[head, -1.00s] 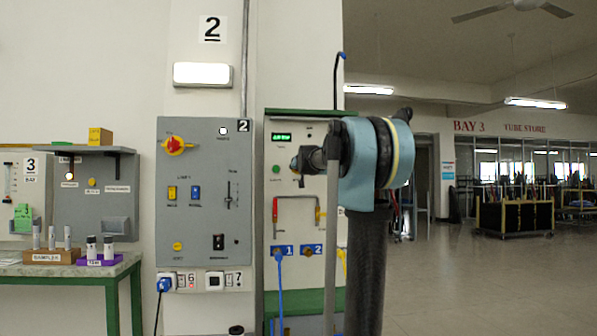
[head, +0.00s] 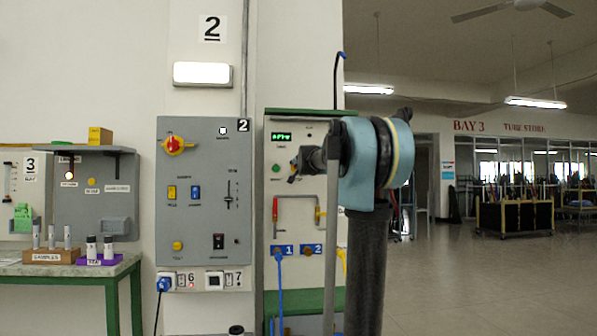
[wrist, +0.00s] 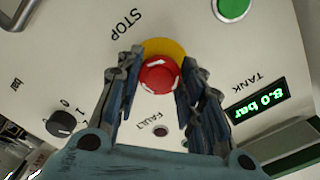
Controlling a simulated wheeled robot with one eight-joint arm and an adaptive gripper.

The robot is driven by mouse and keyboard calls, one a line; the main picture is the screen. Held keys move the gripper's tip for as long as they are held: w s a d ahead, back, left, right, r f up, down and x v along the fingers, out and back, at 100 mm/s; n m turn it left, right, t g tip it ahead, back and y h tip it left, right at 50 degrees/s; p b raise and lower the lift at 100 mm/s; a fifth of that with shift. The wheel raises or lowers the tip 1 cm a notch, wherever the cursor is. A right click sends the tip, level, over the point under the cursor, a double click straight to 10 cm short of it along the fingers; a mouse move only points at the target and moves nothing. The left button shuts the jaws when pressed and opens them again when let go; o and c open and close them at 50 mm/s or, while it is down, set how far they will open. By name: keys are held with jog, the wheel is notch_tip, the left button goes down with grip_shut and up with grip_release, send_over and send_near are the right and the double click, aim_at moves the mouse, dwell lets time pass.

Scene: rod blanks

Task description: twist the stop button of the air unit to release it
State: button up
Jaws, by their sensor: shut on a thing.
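The air unit (head: 318,262) is a pale cabinet with a green top in the head view. Its red stop button (wrist: 157,76) on a yellow base shows in the wrist view, beside the word STOP. My gripper (wrist: 160,68) has its two fingers on opposite sides of the red button and is shut on it. In the head view my gripper (head: 297,166) is at the unit's upper front and hides the button. The green display (wrist: 259,101) marked TANK reads 8.0 bar.
A green button (wrist: 233,7), a black dial (wrist: 62,123) and a dark FAULT lamp (wrist: 160,131) lie around the fingers. Below my gripper is a pipe with a red handle (head: 275,209). A grey panel (head: 204,255) stands left; open floor lies right.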

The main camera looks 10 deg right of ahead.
jog(key=shift+a, duration=0.2)
jog(key=o, duration=1.1)
jog(key=shift+c, duration=0.2)
jog(key=shift+d, duration=0.1)
jog(key=s+a+f+n+g+y, duration=0.2)
jog(key=s+a+f+n+g, duration=0.1)
jog(key=s+f, duration=0.6)
jog(key=s+a+f+n+g+y, duration=0.1)
jog(key=s+a+f+n+g, duration=0.15)
jog(key=s+f, duration=0.65)
jog(key=s+a+f+n+g+y, duration=0.2)
jog(key=s+a+f+n, duration=0.15)
jog(key=s+f, duration=0.55)
jog(key=s+d+f+g+h, duration=0.1)
jog(key=s+d+f+g, duration=0.1)
jog(key=s+f, duration=0.7)
jog(key=s+d+f+n+g+h, duration=0.1)
jog(key=s+d+f+g+h, duration=0.1)
jog(key=s+f, duration=0.8)
jog(key=s+d+f+g+h, duration=0.2)
jog(key=s+d+f+g, duration=0.2)
jog(key=s+f, duration=0.6)
jog(key=shift+s+d+f+n, duration=0.2)
jog(key=shift+d+n, duration=0.2)
jog(key=shift+d, duration=0.15)
